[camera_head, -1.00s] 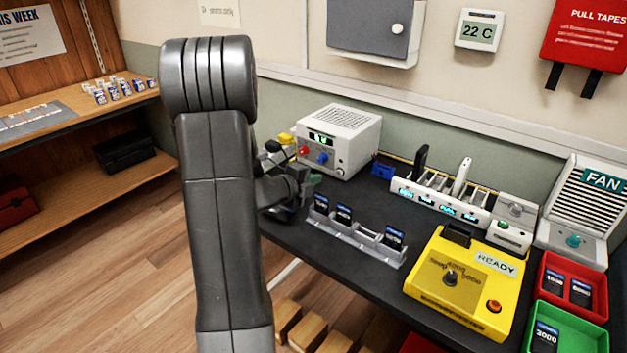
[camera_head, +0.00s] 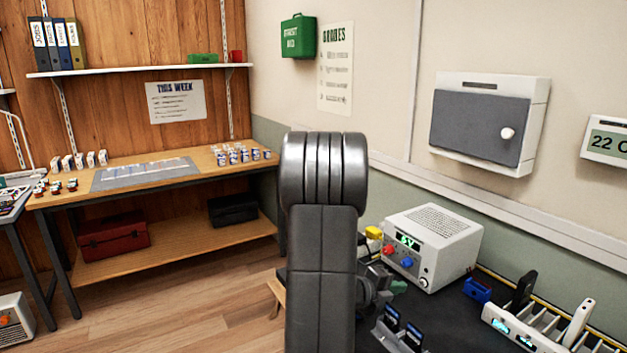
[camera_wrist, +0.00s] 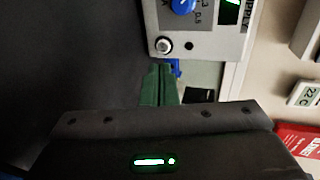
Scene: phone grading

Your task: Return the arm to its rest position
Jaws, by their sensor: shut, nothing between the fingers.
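My arm (camera_head: 322,260) stands upright in the middle of the head view, its rounded grey joint at the top. My gripper (camera_head: 398,287) shows only partly behind the arm, low over the dark bench and in front of the white power supply (camera_head: 432,245). In the wrist view the green fingers of my gripper (camera_wrist: 158,84) are together with nothing between them. The power supply's front panel (camera_wrist: 200,30) with a blue knob is just beyond them in that view.
A slotted rack with blue-labelled items (camera_head: 400,335) lies near my gripper on the bench. A white charging dock (camera_head: 510,325) is at right. A wooden shelf unit (camera_head: 160,160) holds small items at left. Open wooden floor (camera_head: 190,305) lies between.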

